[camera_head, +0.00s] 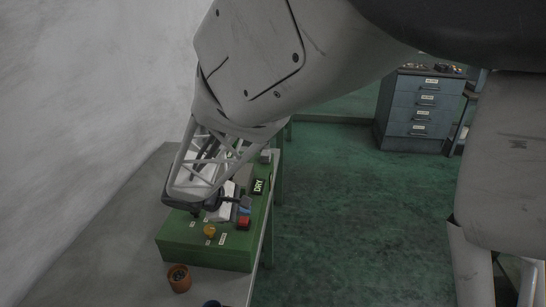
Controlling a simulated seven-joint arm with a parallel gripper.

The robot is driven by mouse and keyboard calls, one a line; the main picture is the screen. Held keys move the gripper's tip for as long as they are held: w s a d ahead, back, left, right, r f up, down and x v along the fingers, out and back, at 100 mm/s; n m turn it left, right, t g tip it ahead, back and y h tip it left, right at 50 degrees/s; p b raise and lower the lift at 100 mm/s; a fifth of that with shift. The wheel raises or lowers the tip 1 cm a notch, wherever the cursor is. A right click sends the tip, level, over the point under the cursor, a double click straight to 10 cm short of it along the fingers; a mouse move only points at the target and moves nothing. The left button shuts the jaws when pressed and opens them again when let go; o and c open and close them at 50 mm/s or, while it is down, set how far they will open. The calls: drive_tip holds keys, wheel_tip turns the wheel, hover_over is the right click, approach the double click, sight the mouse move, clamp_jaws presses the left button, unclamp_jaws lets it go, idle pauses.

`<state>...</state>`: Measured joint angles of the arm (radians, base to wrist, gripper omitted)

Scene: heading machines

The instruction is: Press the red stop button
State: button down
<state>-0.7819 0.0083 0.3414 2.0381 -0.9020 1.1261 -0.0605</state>
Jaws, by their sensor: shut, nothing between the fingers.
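A green control box (200,254) sits on the grey bench, with small labels on its top. A red button (244,222) is near the box's right edge, with a blue button (245,211) just behind it. A yellow knob (209,231) is to the left of the red button and nearer the camera. My gripper (196,212) is shut and empty. It is over the box's top, to the left of the red button and apart from it. Its fingertips are small and dark; their height above the box is hard to tell. My arm hides the back of the box.
A sign reading DRY (258,186) stands at the box's right side. An orange-brown pot (179,278) with dark contents stands in front of the box, and a dark blue round item (211,303) is cut off below. A drawer cabinet (418,108) stands across the green floor.

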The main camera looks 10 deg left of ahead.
sight(244, 221)
drive_tip(key=shift+f, duration=1)
idle(1.8)
drive_tip(key=shift+r, duration=1)
drive_tip(key=shift+r, duration=0.1)
drive_tip(key=shift+r, duration=2.4)
